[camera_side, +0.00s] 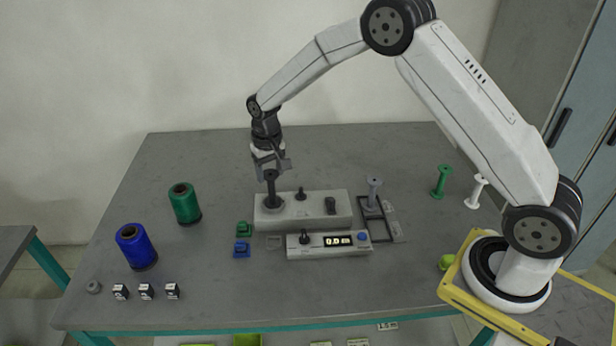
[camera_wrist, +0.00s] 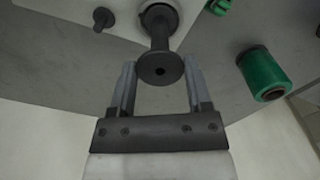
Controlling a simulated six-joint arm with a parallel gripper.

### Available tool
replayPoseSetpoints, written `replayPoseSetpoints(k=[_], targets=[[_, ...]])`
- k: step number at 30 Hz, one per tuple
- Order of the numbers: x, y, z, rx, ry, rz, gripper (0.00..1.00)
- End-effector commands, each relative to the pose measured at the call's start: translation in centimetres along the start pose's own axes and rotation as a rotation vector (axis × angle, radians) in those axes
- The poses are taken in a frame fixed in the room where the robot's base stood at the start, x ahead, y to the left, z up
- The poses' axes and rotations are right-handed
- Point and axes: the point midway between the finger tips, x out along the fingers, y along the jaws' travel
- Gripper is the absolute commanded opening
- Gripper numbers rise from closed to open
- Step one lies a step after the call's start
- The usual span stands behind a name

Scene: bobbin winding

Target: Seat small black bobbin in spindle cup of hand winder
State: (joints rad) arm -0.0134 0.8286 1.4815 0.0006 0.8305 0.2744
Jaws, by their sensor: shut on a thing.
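The small black bobbin (camera_side: 270,188) stands upright at the left end of the grey hand winder (camera_side: 318,212), over the dark spindle cup (camera_side: 273,204). Its lower end meets the cup; I cannot tell how deep it sits. My gripper (camera_side: 271,166) points down from above and is shut on the bobbin's upper end. In the wrist view the bobbin (camera_wrist: 160,42) is upright between the two fingers (camera_wrist: 160,68), its round top flange facing the camera. The cup (camera_wrist: 153,8) shows partly behind it at the top edge.
A counter box (camera_side: 328,246) with a lit display sits in front of the winder. A grey bobbin (camera_side: 374,190) stands in a dark frame to the right; green (camera_side: 441,182) and white (camera_side: 475,191) bobbins stand beyond. Green (camera_side: 185,203) and blue (camera_side: 136,247) thread spools stand left.

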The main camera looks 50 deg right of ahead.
Motion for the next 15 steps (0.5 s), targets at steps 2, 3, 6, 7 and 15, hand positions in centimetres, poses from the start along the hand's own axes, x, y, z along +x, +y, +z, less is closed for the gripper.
replayPoseSetpoints(k=[2,3,6,7,15], targets=[[0.07,0.0,-0.01,0.0,0.0,0.0,0.3],[0.08,0.0,-0.01,0.0,0.0,0.0,0.3],[0.08,-0.01,-0.01,0.0,0.001,0.0,0.3],[0.09,-0.01,-0.01,0.0,0.001,0.0,0.3],[0.09,0.0,-0.01,0.0,0.0,0.0,0.95]])
